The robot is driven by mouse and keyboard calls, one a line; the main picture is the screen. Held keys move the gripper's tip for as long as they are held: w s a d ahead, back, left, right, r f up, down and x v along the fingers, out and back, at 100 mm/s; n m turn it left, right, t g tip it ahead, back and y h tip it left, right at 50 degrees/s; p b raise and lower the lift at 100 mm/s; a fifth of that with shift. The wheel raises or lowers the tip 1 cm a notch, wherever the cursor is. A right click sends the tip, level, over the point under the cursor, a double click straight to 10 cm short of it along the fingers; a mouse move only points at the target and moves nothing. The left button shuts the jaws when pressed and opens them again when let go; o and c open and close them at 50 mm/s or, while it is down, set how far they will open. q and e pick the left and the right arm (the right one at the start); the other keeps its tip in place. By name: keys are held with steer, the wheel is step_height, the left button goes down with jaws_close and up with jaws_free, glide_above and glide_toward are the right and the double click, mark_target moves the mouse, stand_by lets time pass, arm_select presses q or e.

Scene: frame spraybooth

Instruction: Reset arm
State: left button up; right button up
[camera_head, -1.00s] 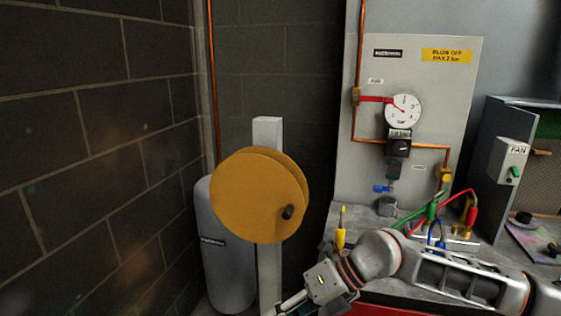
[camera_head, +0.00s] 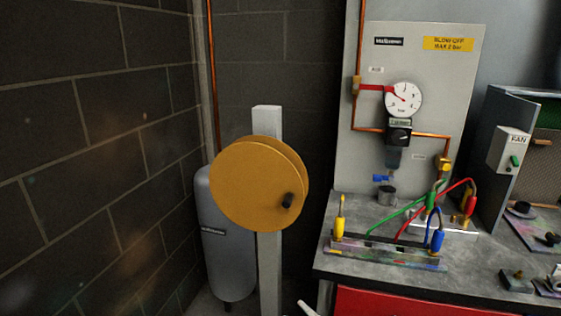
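No gripper of mine shows clearly in the head view. Only a small pale tip (camera_head: 308,307) shows at the bottom edge, and I cannot tell which part it is. Green and red hoses run from the rack to the fittings at the back.
A yellow reel (camera_head: 250,185) with a black knob stands on a grey post (camera_head: 268,270), before a grey tank (camera_head: 228,255). A panel (camera_head: 440,90) carries a pressure gauge (camera_head: 403,99). A FAN switch box (camera_head: 509,150) is at the right. A block wall (camera_head: 90,160) closes the left.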

steer(key=s+d+f+m+g+h, duration=0.1)
steer(key=s+d+f+m+h, duration=0.1)
steer(key=s+d+f, duration=0.3)
steer(key=s+d+f+m+g+h, duration=0.2)
steer(key=s+d+f+m+h, duration=0.1)
steer(key=f, duration=0.7)
steer(key=s+d+f+m+g+h, duration=0.2)
steer(key=s+d+f+m+h, duration=0.1)
steer(key=s+d+f, duration=0.4)
steer(key=shift+s+d+f+m, duration=0.4)
steer(key=shift+s+f+m, duration=0.2)
steer(key=shift+s+f, duration=0.2)
